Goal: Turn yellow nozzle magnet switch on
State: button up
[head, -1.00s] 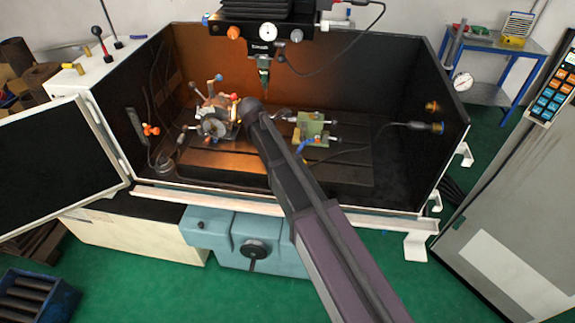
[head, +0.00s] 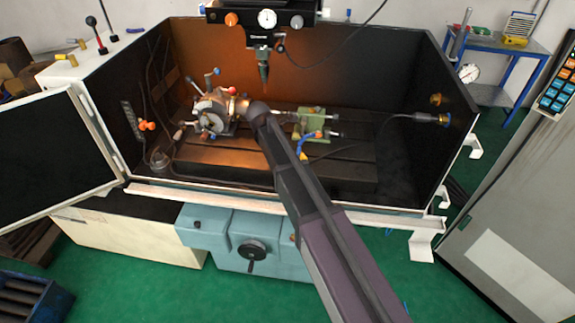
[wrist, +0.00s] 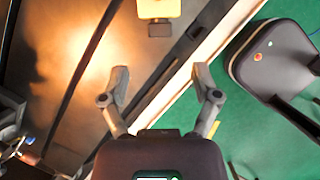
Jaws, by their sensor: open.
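My gripper (wrist: 158,80) is open and empty in the wrist view, its two fingers spread apart above the machine's front edge. A yellow block (wrist: 160,8) with a grey piece below it is cut off by the top edge of the wrist view, ahead of the fingers and apart from them. It may be the nozzle's magnet base; I cannot make out its switch position. In the head view a small yellow and blue part (head: 303,148) shows just right of my arm. My gripper is hidden there behind my own arm.
The indexing chuck (head: 212,112) stands left of my arm on the machine table, with a green vise (head: 308,122) to the right. The spindle (head: 263,75) hangs above. The white front rail (head: 165,196) crosses below my arm. The right part of the enclosure is fairly clear.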

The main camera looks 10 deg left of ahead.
jog(key=shift+b+x, duration=3.05)
jog(key=shift+x, duration=0.6)
grip_shut()
